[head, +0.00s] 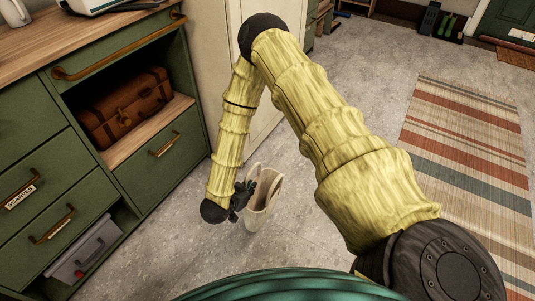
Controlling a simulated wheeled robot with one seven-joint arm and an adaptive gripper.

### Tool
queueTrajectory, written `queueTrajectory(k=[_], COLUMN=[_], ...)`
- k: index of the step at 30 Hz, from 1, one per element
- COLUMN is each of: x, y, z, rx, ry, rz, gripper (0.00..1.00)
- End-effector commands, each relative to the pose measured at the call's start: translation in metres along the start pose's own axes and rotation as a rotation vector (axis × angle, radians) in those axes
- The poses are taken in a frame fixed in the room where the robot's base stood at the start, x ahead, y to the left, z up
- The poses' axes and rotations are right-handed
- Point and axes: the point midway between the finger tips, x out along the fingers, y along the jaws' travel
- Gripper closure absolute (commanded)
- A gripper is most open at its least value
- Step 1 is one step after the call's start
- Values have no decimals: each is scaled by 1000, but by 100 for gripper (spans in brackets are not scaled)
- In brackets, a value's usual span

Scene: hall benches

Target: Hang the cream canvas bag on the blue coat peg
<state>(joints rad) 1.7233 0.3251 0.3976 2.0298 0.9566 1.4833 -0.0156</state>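The cream canvas bag (259,222) is low in the middle of the head view, upright, with its handle loops at the top. My gripper (249,190) is dark and small in this view, at the left side of the bag's top by the handles. It overlaps the bag in the picture. Whether its fingers are closed on the bag is too small to tell. I cannot tell whether the bag hangs clear of the floor. The blue coat peg is not in view.
A green cabinet (160,165) with drawers stands at left, with a brown suitcase (125,108) and a grey box (83,252) in its open shelves. A striped rug (465,130) lies at right. Grey floor (290,265) is clear around the bag.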

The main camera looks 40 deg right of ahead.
Motion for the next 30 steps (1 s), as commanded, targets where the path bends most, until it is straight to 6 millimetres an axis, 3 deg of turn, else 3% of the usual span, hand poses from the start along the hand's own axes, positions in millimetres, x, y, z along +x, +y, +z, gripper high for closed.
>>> queueTrajectory(k=[1, 3, 12, 26, 30], x=[13, 22, 45, 48, 57], y=[4, 10, 26, 29, 23], z=[16, 27, 56, 58, 55], rx=[16, 40, 106, 118, 119], ry=[2, 5, 14, 16, 17], rz=[28, 65, 177, 196, 196], gripper=[100, 100, 100, 100, 100])
